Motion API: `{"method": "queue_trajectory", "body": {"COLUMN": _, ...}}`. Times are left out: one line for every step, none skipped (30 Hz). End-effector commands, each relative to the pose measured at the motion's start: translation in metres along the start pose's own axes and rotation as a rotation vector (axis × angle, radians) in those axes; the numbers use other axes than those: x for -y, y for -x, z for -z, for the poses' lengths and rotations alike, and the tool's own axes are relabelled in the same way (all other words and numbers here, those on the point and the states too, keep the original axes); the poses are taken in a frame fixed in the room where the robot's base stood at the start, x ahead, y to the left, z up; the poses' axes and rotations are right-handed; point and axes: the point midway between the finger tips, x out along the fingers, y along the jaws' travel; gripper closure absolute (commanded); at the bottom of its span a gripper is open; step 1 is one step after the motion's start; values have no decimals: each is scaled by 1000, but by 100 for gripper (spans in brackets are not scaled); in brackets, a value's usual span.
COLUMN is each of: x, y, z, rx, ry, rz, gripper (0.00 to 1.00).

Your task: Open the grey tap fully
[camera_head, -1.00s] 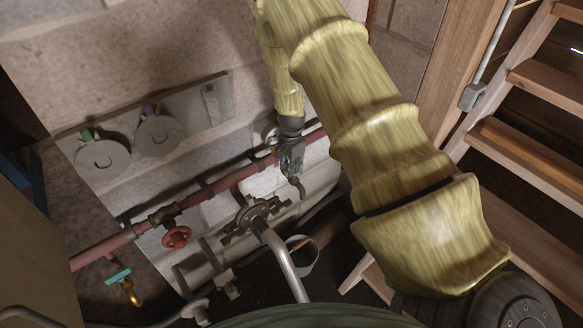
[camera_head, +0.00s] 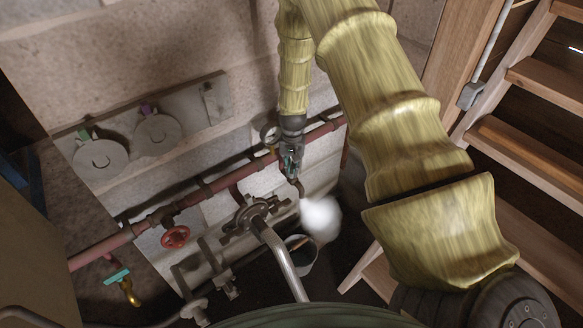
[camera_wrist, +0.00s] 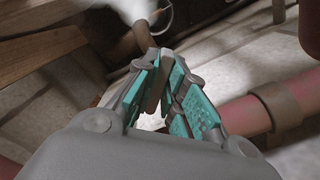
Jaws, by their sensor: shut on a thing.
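The grey tap has a dark curved spout (camera_head: 298,188) that shows just below my gripper (camera_head: 291,163) at the red pipe. A white cloud (camera_head: 320,216) hangs at the spout's mouth. In the wrist view, the teal-padded fingers of my gripper (camera_wrist: 160,85) are closed around a narrow grey-brown piece (camera_wrist: 157,88), which looks like the tap's handle. The curved spout (camera_wrist: 66,40) and part of the white cloud (camera_wrist: 128,10) lie beyond the fingers. My gripper hides most of the tap body, so the handle's angle is unclear.
The red pipe (camera_head: 225,181) runs along the wall, with a red wheel valve (camera_head: 175,237) and a round gauge (camera_head: 270,134). A bucket (camera_head: 302,262) stands below the spout. A teal-handled brass tap (camera_head: 126,285) is lower left. Wooden stairs (camera_head: 530,145) stand at right.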

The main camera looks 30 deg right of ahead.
Motion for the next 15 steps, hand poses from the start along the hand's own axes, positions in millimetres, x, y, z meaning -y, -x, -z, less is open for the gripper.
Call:
{"method": "queue_trajectory", "body": {"x": 0, "y": 0, "z": 0, "rx": -1, "ry": 44, "rz": 1, "gripper": 100}}
{"method": "queue_trajectory", "body": {"x": -1, "y": 0, "z": 0, "rx": -1, "ry": 72, "rz": 1, "gripper": 100}}
{"method": "queue_trajectory", "body": {"x": -1, "y": 1, "z": 1, "rx": -1, "ry": 111, "rz": 1, "gripper": 100}}
{"method": "queue_trajectory", "body": {"x": -2, "y": 1, "z": 1, "rx": -1, "ry": 138, "rz": 1, "gripper": 100}}
{"method": "queue_trajectory", "body": {"x": -2, "y": 1, "z": 1, "rx": -1, "ry": 168, "rz": 1, "gripper": 100}}
{"method": "queue_trajectory", "body": {"x": -2, "y": 1, "z": 1, "rx": -1, "ry": 205, "rz": 1, "gripper": 100}}
{"method": "queue_trajectory", "body": {"x": -3, "y": 1, "z": 1, "rx": -1, "ry": 233, "rz": 1, "gripper": 100}}
{"method": "queue_trajectory", "body": {"x": -3, "y": 1, "z": 1, "rx": -1, "ry": 262, "rz": 1, "gripper": 100}}
{"method": "queue_trajectory", "body": {"x": -3, "y": 1, "z": 1, "rx": -2, "ry": 300, "rz": 1, "gripper": 100}}
{"method": "queue_trajectory", "body": {"x": -3, "y": 1, "z": 1, "rx": -2, "ry": 328, "rz": 1, "gripper": 100}}
{"method": "queue_trajectory", "body": {"x": -4, "y": 1, "z": 1, "rx": -2, "ry": 357, "rz": 1, "gripper": 100}}
{"method": "queue_trajectory", "body": {"x": -4, "y": 1, "z": 2, "rx": -2, "ry": 393, "rz": 1, "gripper": 100}}
{"method": "queue_trajectory", "body": {"x": -4, "y": 1, "z": 2, "rx": -2, "ry": 422, "rz": 1, "gripper": 100}}
{"method": "queue_trajectory", "body": {"x": -5, "y": 1, "z": 2, "rx": -2, "ry": 447, "rz": 1, "gripper": 100}}
{"method": "queue_trajectory", "body": {"x": -5, "y": 1, "z": 2, "rx": -2, "ry": 483, "rz": 1, "gripper": 100}}
